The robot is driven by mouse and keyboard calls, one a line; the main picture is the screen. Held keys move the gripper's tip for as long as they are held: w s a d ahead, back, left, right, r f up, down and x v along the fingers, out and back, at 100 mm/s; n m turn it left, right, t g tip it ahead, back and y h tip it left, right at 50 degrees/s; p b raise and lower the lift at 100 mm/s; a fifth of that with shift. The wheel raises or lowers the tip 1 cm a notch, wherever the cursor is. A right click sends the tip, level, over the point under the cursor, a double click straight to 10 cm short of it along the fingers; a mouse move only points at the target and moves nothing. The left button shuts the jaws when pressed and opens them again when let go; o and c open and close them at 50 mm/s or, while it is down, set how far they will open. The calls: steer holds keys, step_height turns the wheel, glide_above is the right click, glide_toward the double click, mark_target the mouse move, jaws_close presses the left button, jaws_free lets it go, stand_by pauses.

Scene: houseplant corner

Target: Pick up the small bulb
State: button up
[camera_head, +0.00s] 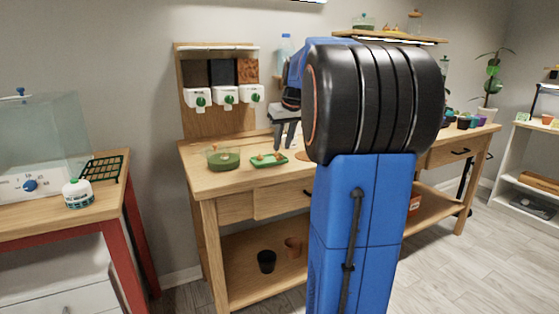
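A shallow green tray (270,164) lies on the wooden bench, with small brownish, bulb-like pieces (261,157) on it. They are too small for me to tell which is the small bulb. My gripper (285,147) points down above the right end of the tray or just beside it. Its two dark fingers appear apart with nothing visible between them. My arm hides part of the bench to the right of the gripper.
A clear bowl with green contents (222,161) stands left of the tray. Three white dispensers (225,95) hang on the wooden back panel behind. A black pot (267,261) and a terracotta pot (293,247) stand on the lower shelf.

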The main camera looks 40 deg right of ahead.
mark_target(281, 158)
steer(key=shift+x, duration=2.35)
steer(key=shift+s+a+f, duration=0.1)
steer(key=shift+s+a, duration=0.05)
steer(key=shift+c, duration=0.7)
jaws_close()
